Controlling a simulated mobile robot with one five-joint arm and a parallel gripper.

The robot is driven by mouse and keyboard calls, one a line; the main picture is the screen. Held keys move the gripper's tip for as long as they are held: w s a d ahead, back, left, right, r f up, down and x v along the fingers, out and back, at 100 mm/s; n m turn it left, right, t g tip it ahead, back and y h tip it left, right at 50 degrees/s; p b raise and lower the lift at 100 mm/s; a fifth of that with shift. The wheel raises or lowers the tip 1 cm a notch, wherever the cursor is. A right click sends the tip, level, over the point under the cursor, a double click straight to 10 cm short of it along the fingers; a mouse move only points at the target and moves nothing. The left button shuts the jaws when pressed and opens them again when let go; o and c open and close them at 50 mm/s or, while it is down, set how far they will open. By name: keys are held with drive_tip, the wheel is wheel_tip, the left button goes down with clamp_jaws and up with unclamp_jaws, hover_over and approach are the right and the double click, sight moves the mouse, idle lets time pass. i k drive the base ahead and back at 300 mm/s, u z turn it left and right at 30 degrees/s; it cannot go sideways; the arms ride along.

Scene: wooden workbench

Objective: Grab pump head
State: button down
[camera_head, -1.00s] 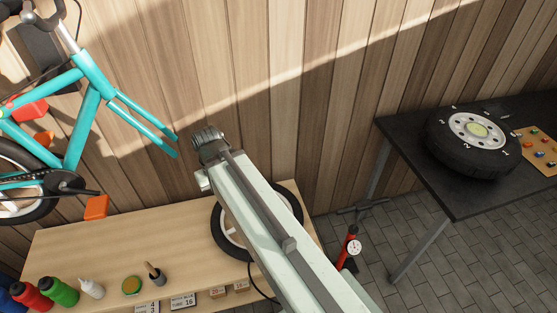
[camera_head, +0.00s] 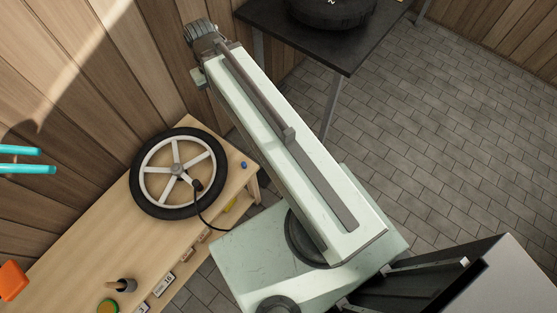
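The pump head (camera_head: 197,185) looks like a small dark piece at the end of a thin black hose (camera_head: 208,222). It lies over the lower right part of the wheel (camera_head: 178,129); whether it is fixed to the valve cannot be told. The wheel has a black tyre and pale spokes and lies on the wooden workbench (camera_head: 75,258). The hose runs right, behind my pale green arm. The red pump body is not visible now. My arm reaches up past the wheel's right side; my gripper is not in view beyond its far joint.
A black table (camera_head: 310,45) with a dark tyre (camera_head: 330,12) stands at the top. Teal bike tubes (camera_head: 28,168) show at left. The tiled floor (camera_head: 440,150) is clear at right.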

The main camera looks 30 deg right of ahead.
sight(196, 183)
drive_tip(key=z, duration=0.5)
drive_tip(key=k, duration=1.3)
drive_tip(key=u, duration=0.4)
